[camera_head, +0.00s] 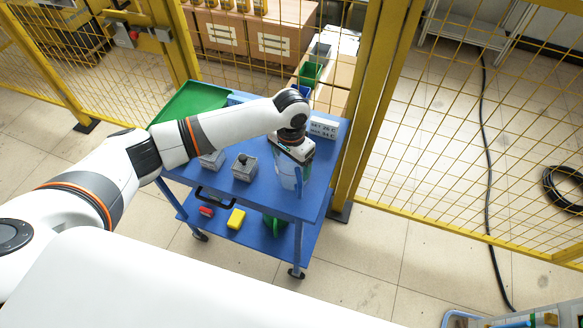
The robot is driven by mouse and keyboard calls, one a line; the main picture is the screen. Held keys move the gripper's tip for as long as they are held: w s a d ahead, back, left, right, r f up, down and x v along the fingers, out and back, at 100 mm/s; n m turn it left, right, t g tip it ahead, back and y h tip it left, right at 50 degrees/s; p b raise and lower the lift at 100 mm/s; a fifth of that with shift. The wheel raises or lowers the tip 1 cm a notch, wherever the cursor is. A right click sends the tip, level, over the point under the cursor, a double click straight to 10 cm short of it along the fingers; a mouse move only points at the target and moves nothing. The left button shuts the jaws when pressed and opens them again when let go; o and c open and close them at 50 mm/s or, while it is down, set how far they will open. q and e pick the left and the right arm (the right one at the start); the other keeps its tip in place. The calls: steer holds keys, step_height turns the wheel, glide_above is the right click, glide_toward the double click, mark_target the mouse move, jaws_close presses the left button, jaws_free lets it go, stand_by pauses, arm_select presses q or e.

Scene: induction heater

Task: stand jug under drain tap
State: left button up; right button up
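A pale, translucent vessel that looks like the jug (286,177) is at the front right of the blue cart's top, below my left gripper (297,168). My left arm comes in from the left, and its wrist points down over the vessel. The wrist hides the vessel's upper part. The fingers are too small and covered to tell whether they are open or closed on it. I cannot make out the drain tap; my arm covers part of the cart top behind. My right gripper is not in view.
The blue cart (262,196) has a green tray (190,103), a grey block with a black knob (245,167) and a temperature sign (323,128). Its lower shelf holds a yellow item (236,219) and a red item (206,211). Yellow mesh fencing (385,110) stands close behind and right.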

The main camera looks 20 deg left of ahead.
arm_select(q)
step_height(320, 180, up, 7)
steer(key=s+a+r+n, duration=0.3)
steer(key=s+r, duration=0.5)
steer(key=s, duration=0.5)
steer(key=shift+s+a+n+b, duration=0.2)
steer(key=shift+n+b, duration=0.15)
steer(key=shift+n, duration=0.45)
steer(key=shift+s+f, duration=0.1)
